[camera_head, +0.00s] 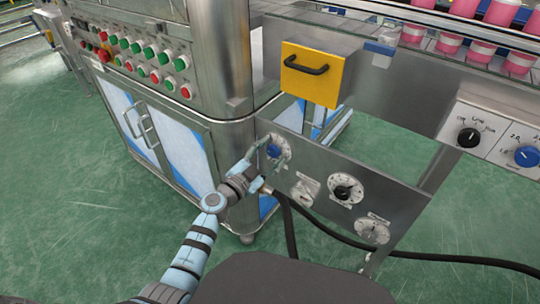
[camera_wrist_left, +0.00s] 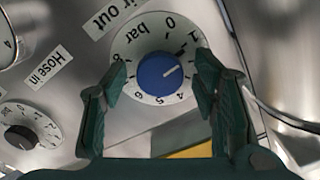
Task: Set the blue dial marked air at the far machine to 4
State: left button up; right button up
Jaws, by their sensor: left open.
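The blue dial (camera_head: 273,150) sits at the upper left of a steel panel; in the left wrist view the blue knob (camera_wrist_left: 158,78) shows in a white, upside-down scale marked bar. A partly hidden label beside it ends in "ir out". The white line on the knob points up and right in that view; the exact number is hard to read. My left gripper (camera_head: 266,157) is at this dial. In the left wrist view its open fingers (camera_wrist_left: 160,88) stand one on each side of the knob, apart from it as far as I can see. My right gripper is not in view.
The panel also carries a black dial (camera_head: 343,190) and several smaller dials. Another blue dial (camera_head: 527,156) is on a white plate at right. A yellow box with a black handle (camera_head: 310,73) is above. A cabinet with buttons (camera_head: 140,52) stands left; a black hose (camera_head: 420,257) runs below.

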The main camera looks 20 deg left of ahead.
pick_arm(q)
jog(key=c, duration=1.2)
jog(key=shift+o, duration=0.2)
jog(key=shift+m, duration=0.3)
